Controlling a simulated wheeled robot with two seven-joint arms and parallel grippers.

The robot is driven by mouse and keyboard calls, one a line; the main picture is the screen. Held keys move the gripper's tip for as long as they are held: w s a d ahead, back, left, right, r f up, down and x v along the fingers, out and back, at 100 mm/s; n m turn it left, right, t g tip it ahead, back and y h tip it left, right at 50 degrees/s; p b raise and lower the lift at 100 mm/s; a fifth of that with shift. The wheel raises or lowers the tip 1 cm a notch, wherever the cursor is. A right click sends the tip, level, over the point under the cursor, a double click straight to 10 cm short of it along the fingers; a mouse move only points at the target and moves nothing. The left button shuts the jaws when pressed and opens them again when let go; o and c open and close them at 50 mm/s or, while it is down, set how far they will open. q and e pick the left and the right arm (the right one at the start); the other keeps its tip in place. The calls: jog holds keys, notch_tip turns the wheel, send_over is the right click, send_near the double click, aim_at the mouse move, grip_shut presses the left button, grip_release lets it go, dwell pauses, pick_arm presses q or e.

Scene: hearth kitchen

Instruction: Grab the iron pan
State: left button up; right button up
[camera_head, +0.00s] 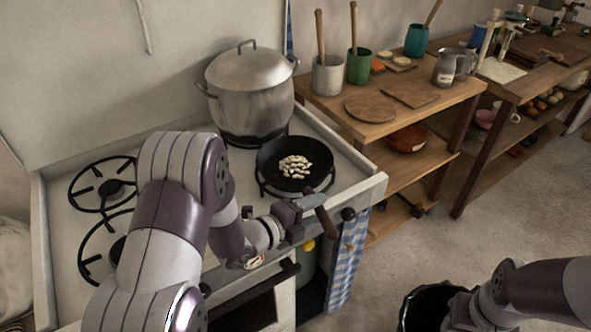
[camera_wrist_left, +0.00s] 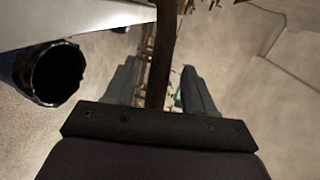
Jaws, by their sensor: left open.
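The iron pan (camera_head: 269,160) is black and round, and sits on the front right burner of the stove with pale pieces of food (camera_head: 295,167) in it. Its brown handle (camera_head: 327,224) sticks out past the stove's front edge. My left gripper (camera_head: 311,201) is at the handle. In the left wrist view the fingers (camera_wrist_left: 162,90) are open, with the dark handle (camera_wrist_left: 163,45) between them and a gap visible on both sides. My right arm (camera_head: 535,293) is low at the right; its fingertips are not clearly visible.
A large lidded pot (camera_head: 248,95) stands behind the pan. A wooden shelf (camera_head: 440,104) with utensil pots is to the right. A blue checked cloth (camera_head: 346,262) hangs at the stove's front. A black container (camera_head: 410,306) is near my right arm. Floor (camera_head: 410,240) is open between.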

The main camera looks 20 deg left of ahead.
pick_arm(q)
jog(key=x, duration=0.4)
jog(key=shift+w+f, duration=0.1)
jog(key=c, duration=0.3)
grip_shut()
dwell(0.8)
jog(key=shift+a, duration=0.1)
